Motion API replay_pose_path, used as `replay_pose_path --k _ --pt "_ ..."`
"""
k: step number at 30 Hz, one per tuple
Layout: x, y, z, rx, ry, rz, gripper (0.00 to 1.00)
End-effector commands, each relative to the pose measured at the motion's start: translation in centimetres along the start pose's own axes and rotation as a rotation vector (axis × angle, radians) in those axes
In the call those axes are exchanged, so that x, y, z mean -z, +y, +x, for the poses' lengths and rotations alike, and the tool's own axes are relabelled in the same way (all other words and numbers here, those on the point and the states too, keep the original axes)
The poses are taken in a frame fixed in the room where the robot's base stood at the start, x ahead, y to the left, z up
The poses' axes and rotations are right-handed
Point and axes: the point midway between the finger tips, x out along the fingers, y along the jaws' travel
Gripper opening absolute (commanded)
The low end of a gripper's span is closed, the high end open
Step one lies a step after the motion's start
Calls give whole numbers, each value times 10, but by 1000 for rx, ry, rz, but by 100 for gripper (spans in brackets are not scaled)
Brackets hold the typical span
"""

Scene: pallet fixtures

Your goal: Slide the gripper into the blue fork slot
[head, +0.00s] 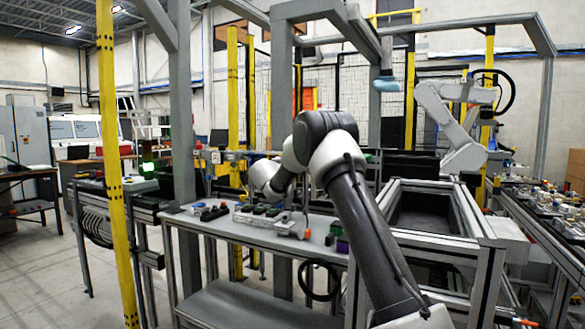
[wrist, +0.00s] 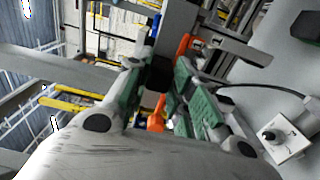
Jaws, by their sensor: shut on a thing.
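My gripper (wrist: 160,78) has green and grey fingers on both sides of a dark block (wrist: 159,72) in the wrist view. The fingers are closed on this block. A small patch of blue (wrist: 155,28) shows just beyond the fingertips. I cannot tell whether it is the blue fork slot, and no slot opening is clear. In the head view my arm reaches over the grey table, and its fingers are too small or hidden to make out there.
The grey table (head: 215,225) carries several small blocks and fixtures. A white box with a black knob (wrist: 283,139) and a cable are at the right in the wrist view. Orange parts (wrist: 183,45) show near the fingers. A grey frame post (head: 183,120) stands left of my arm.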

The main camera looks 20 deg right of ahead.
Motion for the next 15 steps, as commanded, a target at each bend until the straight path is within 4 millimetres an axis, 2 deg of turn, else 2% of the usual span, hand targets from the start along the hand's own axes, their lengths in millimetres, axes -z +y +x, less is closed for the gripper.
replay_pose_path --k 9,15 --pt "-1 2 33 -4 -2 2 0" --pt "0 2 46 -3 -1 2 0"
